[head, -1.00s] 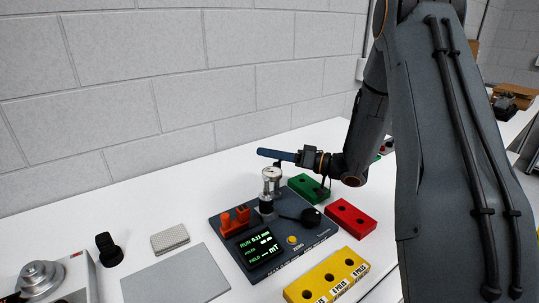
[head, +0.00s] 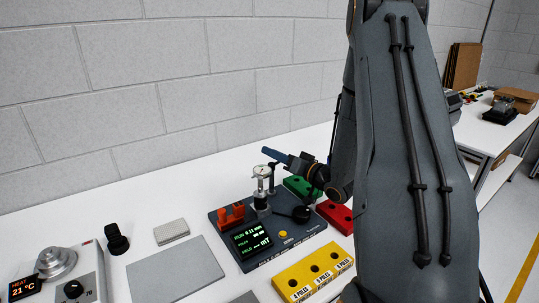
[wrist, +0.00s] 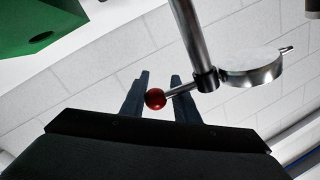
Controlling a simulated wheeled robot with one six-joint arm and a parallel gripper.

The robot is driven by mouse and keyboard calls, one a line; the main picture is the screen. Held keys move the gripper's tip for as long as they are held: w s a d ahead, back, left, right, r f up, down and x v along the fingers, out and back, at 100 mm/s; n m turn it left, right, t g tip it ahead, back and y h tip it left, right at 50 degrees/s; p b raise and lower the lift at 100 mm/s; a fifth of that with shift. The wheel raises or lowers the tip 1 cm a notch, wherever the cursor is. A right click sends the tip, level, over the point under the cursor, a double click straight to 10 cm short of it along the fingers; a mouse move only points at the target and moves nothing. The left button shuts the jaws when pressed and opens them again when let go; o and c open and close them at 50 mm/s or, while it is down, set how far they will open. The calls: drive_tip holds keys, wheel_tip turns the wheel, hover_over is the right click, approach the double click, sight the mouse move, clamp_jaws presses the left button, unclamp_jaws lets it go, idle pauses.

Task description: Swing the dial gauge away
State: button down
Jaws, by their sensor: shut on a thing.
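The dial gauge (head: 262,171) has a round pale face and sits over the small upright motor (head: 262,202) on the dark test station (head: 232,217). Its post (head: 272,180) stands just to the right. In the wrist view the gauge (wrist: 250,68) shows edge-on, joined to the metal post (wrist: 194,38). A short rod with a red ball knob (wrist: 155,98) sticks out on the other side of the post. My gripper (wrist: 159,77) is shut on the red knob, which shows between its dark fingers. In the head view my gripper (head: 275,155) is above and behind the gauge.
Green (head: 298,187), red (head: 335,215) and yellow (head: 314,270) hole blocks lie right of and in front of the station. A grey plate (head: 176,264), a pale pad (head: 171,231) and a black knob (head: 116,239) lie to the left. A heater unit stands at far left.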

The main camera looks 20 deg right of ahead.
drive_tip(key=c, duration=1.4)
unclamp_jaws()
drive_tip(key=shift+s+a+f, duration=0.1)
drive_tip(key=shift+a+f, duration=0.05)
drive_tip(key=shift+f, duration=0.15)
drive_tip(key=shift+o, duration=0.2)
drive_tip(key=shift+r, duration=0.1)
drive_tip(key=b+v, duration=0.2)
drive_tip(key=v, duration=0.5)
drive_tip(key=shift+s+d, duration=0.2)
drive_tip(key=shift+s, duration=0.15)
